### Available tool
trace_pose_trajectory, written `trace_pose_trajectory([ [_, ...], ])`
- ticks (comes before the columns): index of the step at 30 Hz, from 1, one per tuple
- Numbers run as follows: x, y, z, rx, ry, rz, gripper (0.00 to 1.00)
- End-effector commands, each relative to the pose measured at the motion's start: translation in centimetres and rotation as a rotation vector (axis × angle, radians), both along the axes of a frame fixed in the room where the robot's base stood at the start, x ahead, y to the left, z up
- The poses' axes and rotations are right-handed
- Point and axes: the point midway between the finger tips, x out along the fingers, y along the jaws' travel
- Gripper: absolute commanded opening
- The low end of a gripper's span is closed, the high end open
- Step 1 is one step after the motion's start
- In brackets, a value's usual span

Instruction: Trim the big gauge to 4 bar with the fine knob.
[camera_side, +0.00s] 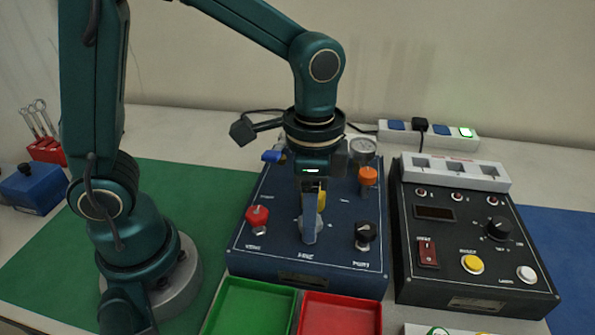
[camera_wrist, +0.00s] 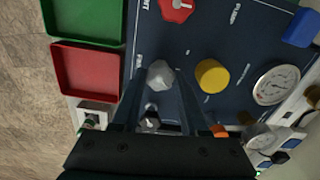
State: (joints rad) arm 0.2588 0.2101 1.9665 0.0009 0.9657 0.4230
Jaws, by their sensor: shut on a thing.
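My gripper (camera_wrist: 160,82) is shut on the grey fine knob (camera_wrist: 160,75), with one finger on either side of it. In the side view my gripper (camera_side: 312,192) points straight down onto the knob (camera_side: 311,229) at the front middle of the dark blue panel (camera_side: 270,222). The big gauge (camera_wrist: 276,84) has a white round dial and lies to the right in the wrist view, beyond the yellow knob (camera_wrist: 212,76). Its needle is too small to read surely. In the side view my wrist hides this gauge.
An orange knob (camera_side: 367,176) stands before the smaller gauge (camera_side: 362,150). A blue lever (camera_wrist: 300,28) is at the back. Green (camera_side: 252,310) and red (camera_side: 340,315) trays lie in front.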

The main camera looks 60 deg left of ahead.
Motion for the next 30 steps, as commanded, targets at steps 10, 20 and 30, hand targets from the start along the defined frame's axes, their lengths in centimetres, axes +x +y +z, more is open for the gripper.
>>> trace_pose_trajectory([
  [10,0.05,-0.05,0.10,-0.003,-0.002,0.280,0.00],
  [20,0.08,-0.06,0.14,-0.003,-0.003,0.291,0.47],
  [30,0.04,-0.03,0.08,-0.002,-0.001,0.290,0.73],
])
